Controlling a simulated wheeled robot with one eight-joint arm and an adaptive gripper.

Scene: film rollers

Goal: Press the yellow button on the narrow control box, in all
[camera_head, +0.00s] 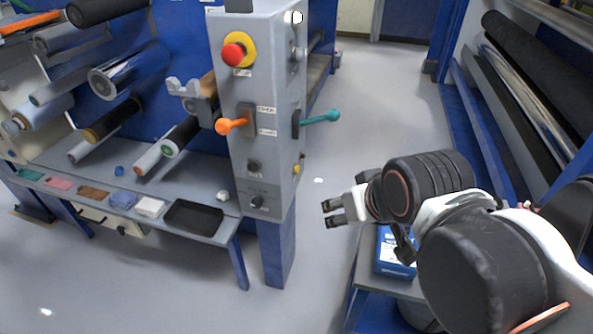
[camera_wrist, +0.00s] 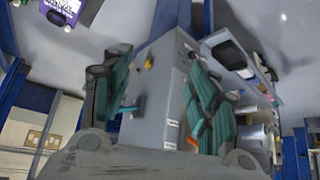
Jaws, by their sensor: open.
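The narrow control box (camera_head: 272,75) is a tall grey housing on a blue post. The small yellow button (camera_head: 296,169) sits low on its right side face, below a teal lever (camera_head: 324,117). In the wrist view the box (camera_wrist: 163,92) appears between my fingers, with the yellow button (camera_wrist: 149,63) above the teal lever (camera_wrist: 131,106). My gripper (camera_head: 331,214) is open and empty, to the right of the box and lower than the button in the picture. Its teal-padded fingers show in the wrist view (camera_wrist: 156,95). It looks apart from the box.
The front face carries a red knob on yellow (camera_head: 234,53), an orange lever (camera_head: 231,125) and dark knobs. A shelf with a black tray (camera_head: 194,217) is left. A blue box (camera_head: 393,252) lies beneath my arm. Rollers (camera_head: 515,100) stand right; grey floor separates the machines.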

